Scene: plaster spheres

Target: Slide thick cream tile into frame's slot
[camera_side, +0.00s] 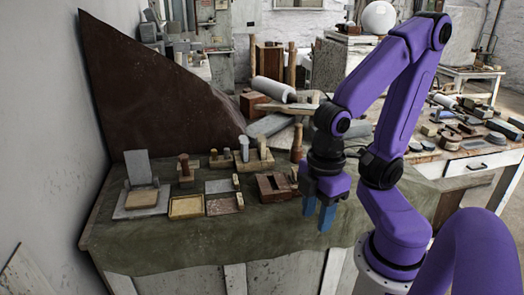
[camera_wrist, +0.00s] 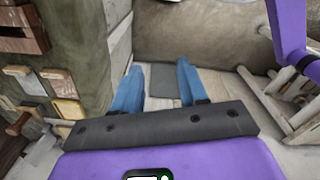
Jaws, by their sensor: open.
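A cream tile (camera_side: 141,199) lies on a grey slab at the left of the cloth-covered bench in the side view. A brown wooden frame with a dark opening (camera_side: 275,187) sits to the right on the bench; it also shows at the top left of the wrist view (camera_wrist: 20,30). My gripper (camera_side: 320,211) is open and empty, pointing down at the right of the frame, near the bench's front edge. Its blue fingers stand apart in the wrist view (camera_wrist: 160,66), with nothing between them. I cannot tell the cream tile for sure in the wrist view.
A yellowish shallow tray (camera_side: 187,207), a brown tray (camera_side: 224,203) and a grey tile (camera_side: 218,186) lie between the slab and the frame. An upright grey plate (camera_side: 137,166) and wooden pegs (camera_side: 185,166) stand behind. The cloth's front strip (camera_side: 200,243) is clear.

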